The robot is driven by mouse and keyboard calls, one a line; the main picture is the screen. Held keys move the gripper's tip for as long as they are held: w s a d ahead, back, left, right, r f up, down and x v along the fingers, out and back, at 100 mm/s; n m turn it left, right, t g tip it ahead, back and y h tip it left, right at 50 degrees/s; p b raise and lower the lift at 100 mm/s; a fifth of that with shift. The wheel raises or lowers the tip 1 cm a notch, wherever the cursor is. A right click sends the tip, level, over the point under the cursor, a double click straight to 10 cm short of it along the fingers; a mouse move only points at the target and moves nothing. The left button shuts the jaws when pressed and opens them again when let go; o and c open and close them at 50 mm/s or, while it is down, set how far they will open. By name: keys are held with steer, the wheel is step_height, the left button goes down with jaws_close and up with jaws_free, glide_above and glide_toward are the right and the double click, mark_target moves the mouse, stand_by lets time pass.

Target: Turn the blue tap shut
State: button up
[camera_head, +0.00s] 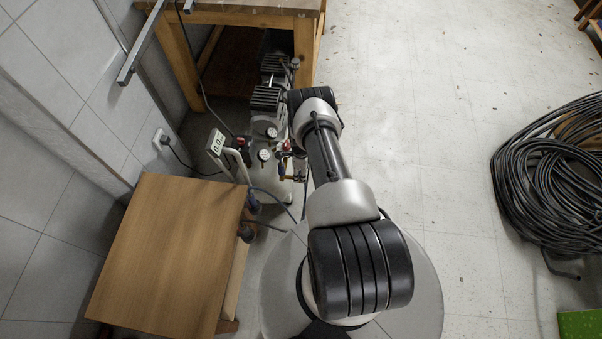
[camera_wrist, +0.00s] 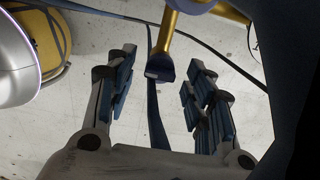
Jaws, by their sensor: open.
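In the wrist view, a brass stem (camera_wrist: 167,40) comes down from the top edge. It ends in a dark blue-grey piece (camera_wrist: 160,73) that looks like the blue tap's handle. My gripper (camera_wrist: 162,62) is open, with one finger on each side of this piece and visible gaps to both. In the head view, small brass and red fittings (camera_head: 286,150) sit at the compressor's front.
The compressor (camera_head: 265,130) with round gauges stands near a wooden bench (camera_head: 250,8). A wooden-topped stand (camera_head: 170,255) is at the left, by the tiled wall. A thin hose runs beside the fittings. A large coiled black hose (camera_head: 545,180) lies right. The floor between is clear.

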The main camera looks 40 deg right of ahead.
steer(key=shift+f, duration=0.3)
steer(key=shift+c, duration=0.4)
steer(key=c, duration=1)
